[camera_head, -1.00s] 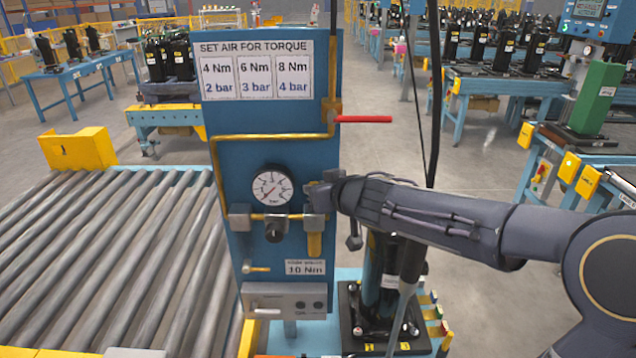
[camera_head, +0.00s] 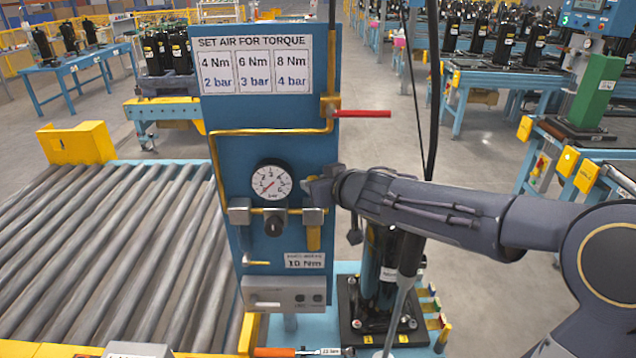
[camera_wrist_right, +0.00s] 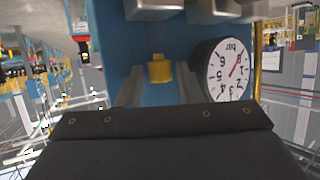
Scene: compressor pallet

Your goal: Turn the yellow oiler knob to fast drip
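The yellow oiler knob (camera_wrist_right: 160,69) shows in the right wrist view, which is upside down. My right gripper (camera_wrist_right: 159,76) is open, with one finger on each side of the knob and a visible gap to both. In the head view my right gripper (camera_head: 316,189) is at the right edge of the blue panel (camera_head: 235,160), just above the oiler (camera_head: 313,217) with its yellow bowl (camera_head: 313,239). The gripper hides the knob there. My left gripper is not in view.
A round pressure gauge (camera_head: 271,182) sits close beside my right gripper. A red lever (camera_head: 362,114) sticks out of the panel higher up. A hanging dark hose and cable (camera_head: 432,90) pass near my right forearm. A roller conveyor (camera_head: 100,250) lies left of the panel.

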